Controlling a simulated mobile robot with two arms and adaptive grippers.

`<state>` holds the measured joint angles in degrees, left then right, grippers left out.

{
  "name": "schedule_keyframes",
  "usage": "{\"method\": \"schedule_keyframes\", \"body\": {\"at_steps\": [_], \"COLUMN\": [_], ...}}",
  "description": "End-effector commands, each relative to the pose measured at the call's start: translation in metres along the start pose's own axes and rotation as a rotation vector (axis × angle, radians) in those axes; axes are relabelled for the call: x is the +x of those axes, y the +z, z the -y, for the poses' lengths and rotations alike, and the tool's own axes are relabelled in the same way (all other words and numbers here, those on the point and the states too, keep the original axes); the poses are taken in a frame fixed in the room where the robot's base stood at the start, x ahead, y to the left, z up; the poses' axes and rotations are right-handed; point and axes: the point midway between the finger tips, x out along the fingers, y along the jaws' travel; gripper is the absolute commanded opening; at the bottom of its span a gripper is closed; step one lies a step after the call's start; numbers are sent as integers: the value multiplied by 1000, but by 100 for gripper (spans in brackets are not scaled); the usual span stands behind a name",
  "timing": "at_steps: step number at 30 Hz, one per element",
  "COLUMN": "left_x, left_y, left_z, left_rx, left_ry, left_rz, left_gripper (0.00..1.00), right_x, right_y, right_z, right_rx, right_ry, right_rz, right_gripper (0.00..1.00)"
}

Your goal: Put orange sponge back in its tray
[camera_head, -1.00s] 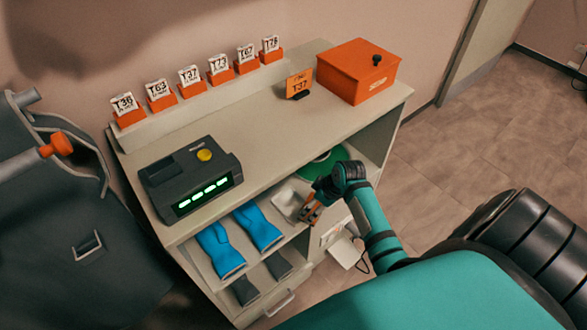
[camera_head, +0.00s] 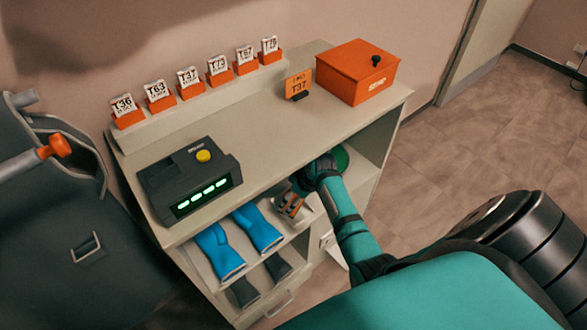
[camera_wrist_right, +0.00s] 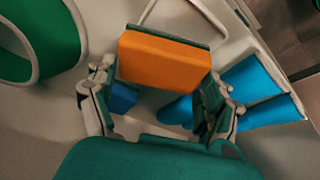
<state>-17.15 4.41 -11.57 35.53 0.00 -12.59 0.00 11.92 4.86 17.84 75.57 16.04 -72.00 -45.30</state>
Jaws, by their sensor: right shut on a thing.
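My right gripper (camera_head: 291,206) reaches into the open shelf under the counter. In the right wrist view my right gripper (camera_wrist_right: 163,82) is shut on the orange sponge (camera_wrist_right: 165,57), which has a dark green layer along its far edge. The sponge is mostly hidden by the gripper in the head view. The white tray (camera_head: 305,215) is on the shelf, right of the blue gloves, partly covered by the gripper. Its pale rim (camera_wrist_right: 212,18) shows beyond the sponge in the wrist view. I cannot tell whether the sponge touches the tray. My left gripper is not in view.
Blue gloves (camera_head: 220,250) lie left of the tray, with a green round thing (camera_head: 341,158) to the right. The counter (camera_head: 262,140) above carries a dark device (camera_head: 190,180), an orange box (camera_head: 357,72) and several tagged holders.

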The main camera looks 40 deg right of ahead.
Motion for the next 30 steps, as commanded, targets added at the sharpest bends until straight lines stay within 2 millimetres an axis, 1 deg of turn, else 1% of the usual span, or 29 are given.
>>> {"method": "schedule_keyframes", "body": {"at_steps": [4, 5, 8, 17, 20, 22, 23, 24, 30], "left_x": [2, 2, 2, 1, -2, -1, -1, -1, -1], "left_y": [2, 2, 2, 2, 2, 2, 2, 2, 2], "left_z": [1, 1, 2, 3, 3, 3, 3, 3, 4], "left_rx": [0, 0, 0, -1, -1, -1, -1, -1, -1], "left_ry": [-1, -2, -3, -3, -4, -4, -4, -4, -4], "left_rz": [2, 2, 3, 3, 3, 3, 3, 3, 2], "left_gripper": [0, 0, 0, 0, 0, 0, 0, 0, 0], "right_x": [5, 4, 4, 3, -4, -13, -16, -17, -35], "right_y": [2, 2, 2, 1, -1, 0, 4, 14, 57], "right_z": [0, 0, 0, 0, 0, -1, 0, 0, 1], "right_rx": [0, 0, 0, 0, 0, -2, -2, 0, -1], "right_ry": [1, 1, 0, 0, 0, 3, 1, 0, 1], "right_rz": [0, 0, 0, 0, 0, -1, 2, 5, 5], "right_gripper": [58, 86, 99, 100, 100, 100, 100, 100, 100]}}
